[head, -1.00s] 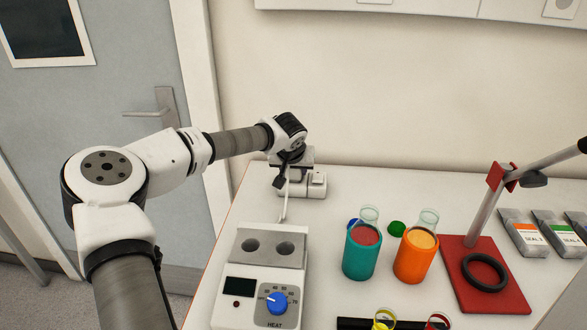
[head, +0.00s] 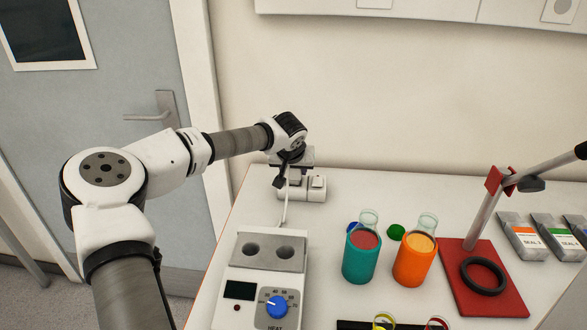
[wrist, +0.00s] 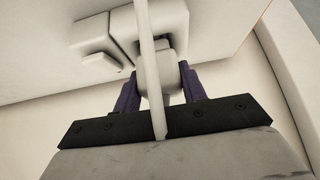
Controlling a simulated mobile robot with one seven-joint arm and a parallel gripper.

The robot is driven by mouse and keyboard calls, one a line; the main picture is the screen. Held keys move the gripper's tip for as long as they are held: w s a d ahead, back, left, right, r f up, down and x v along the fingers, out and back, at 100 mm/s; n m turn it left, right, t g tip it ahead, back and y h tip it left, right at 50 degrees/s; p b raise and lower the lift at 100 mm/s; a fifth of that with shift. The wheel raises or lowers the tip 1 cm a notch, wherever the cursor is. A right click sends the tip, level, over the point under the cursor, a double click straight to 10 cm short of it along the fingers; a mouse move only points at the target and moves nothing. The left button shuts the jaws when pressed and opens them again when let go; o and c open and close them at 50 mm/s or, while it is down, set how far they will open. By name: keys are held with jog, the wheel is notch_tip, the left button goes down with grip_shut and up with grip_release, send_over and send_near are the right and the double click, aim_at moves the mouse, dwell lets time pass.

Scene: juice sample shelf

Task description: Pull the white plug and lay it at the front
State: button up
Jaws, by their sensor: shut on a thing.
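The white plug (wrist: 171,72) shows in the wrist view between the purple fingers of my gripper (wrist: 159,88), which is shut on it. Its white cable (wrist: 148,50) crosses in front of it. The plug is at the white socket block (wrist: 102,62); I cannot tell whether it is fully seated. In the head view my gripper (head: 295,176) is at the left part of the socket block (head: 317,188), near the back of the table. There the plug is mostly hidden by the gripper, and the cable (head: 284,212) runs forward to the heater.
The heater (head: 268,253) with two holes stands in front of the socket block. A teal beaker (head: 361,260) and an orange beaker (head: 412,264) stand to its right. A red stand base (head: 500,298) is further right.

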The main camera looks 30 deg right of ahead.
jog(key=shift+r, duration=0.15)
jog(key=shift+r+p, duration=1.2)
jog(key=shift+r, duration=0.35)
jog(key=shift+a+b, duration=0.15)
jog(key=shift+b, duration=0.15)
